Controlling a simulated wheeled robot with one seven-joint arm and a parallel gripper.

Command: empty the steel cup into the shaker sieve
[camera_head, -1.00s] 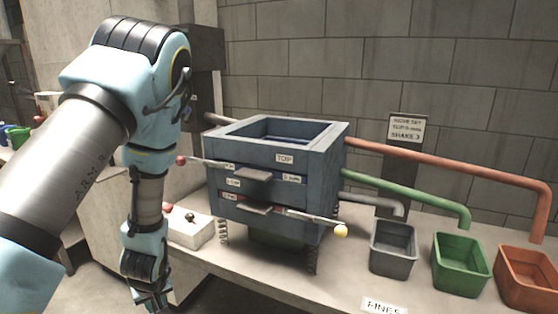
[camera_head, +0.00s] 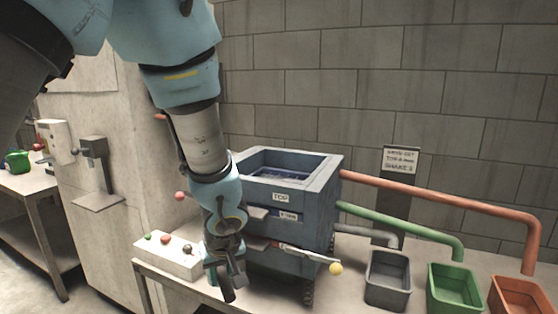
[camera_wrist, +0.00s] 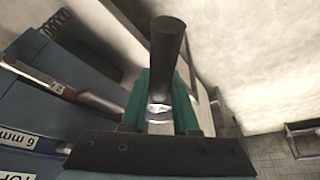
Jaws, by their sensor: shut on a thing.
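The shaker sieve is a blue-grey stacked box (camera_head: 322,203) with an open top, labelled TOP, at the centre of the head view. My gripper (camera_head: 226,268) is in front of its left front side, below the rim. The cylinder (camera_head: 228,289) points downward in the head view. Its contents are hidden.
A yellow-knobbed lever (camera_head: 335,268) sticks out of the shaker's front. A white button box (camera_head: 168,256) is left of my gripper. Grey (camera_head: 388,279), green (camera_head: 454,291) and orange (camera_head: 520,297) bins stand at right under coloured pipes. A wall stand (camera_head: 97,175) is at left.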

